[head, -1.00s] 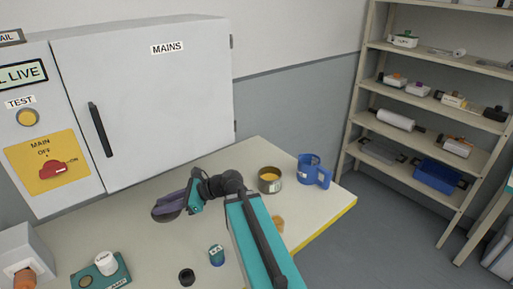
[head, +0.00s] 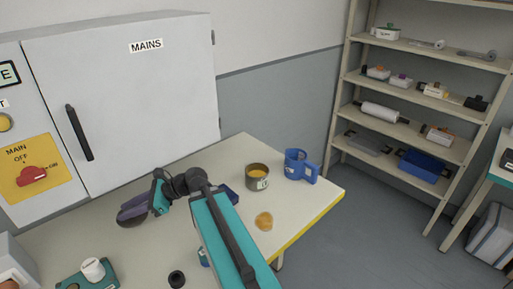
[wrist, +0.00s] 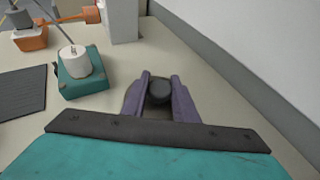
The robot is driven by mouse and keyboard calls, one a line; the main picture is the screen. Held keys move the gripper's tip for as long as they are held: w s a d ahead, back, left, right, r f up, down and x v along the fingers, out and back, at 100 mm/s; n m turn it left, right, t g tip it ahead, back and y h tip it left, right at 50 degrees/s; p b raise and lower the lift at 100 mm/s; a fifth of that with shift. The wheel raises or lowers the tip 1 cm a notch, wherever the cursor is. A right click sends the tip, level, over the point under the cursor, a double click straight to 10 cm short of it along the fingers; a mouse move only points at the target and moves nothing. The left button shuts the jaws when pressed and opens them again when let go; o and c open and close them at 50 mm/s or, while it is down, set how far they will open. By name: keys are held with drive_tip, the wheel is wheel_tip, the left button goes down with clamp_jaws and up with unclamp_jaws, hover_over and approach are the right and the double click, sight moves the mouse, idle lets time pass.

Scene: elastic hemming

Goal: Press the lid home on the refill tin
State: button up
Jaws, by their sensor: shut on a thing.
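An open round tin (head: 257,184) with yellow contents and a pale label stands upright on the bench, right of my arm. I take it as the refill tin. My gripper (head: 131,215), with purple fingers, is well left of it, in front of the grey cabinet. In the wrist view my gripper (wrist: 159,85) is shut on a dark round thing (wrist: 159,92). I cannot tell whether this is the lid. The fingers hide its sides. The tin does not show in the wrist view.
An orange-tan lump (head: 264,221) lies near the bench's yellow edge. A small black cup (head: 177,279) and a teal block with a white cylinder (head: 93,269) are at the front left. My arm partly hides a dark blue object (head: 229,194).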

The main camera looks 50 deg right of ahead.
drive_tip(key=s+d+r+m+t+h+p, duration=0.1)
drive_tip(key=s+d, duration=0.3)
drive_tip(key=d, duration=1.1)
drive_tip(key=s+d+r+m+t+h+p, duration=0.2)
drive_tip(key=s+d+r, duration=0.1)
drive_tip(key=d, duration=1.2)
drive_tip(key=s+d+r+m+t+h+p, duration=0.1)
drive_tip(key=s+d, duration=0.4)
drive_tip(key=d, duration=1.1)
wheel_tip(320, 180, up, 2)
drive_tip(key=shift+r+m+h+p, duration=0.1)
drive_tip(key=shift+m+h+p, duration=0.4)
drive_tip(key=shift+m+p, duration=0.25)
drive_tip(key=shift+d, duration=0.1)
drive_tip(key=shift+p, duration=0.3)
drive_tip(key=shift+f+b, duration=0.9)
drive_tip(key=shift+f, duration=2.05)
drive_tip(key=shift+f, duration=1.15)
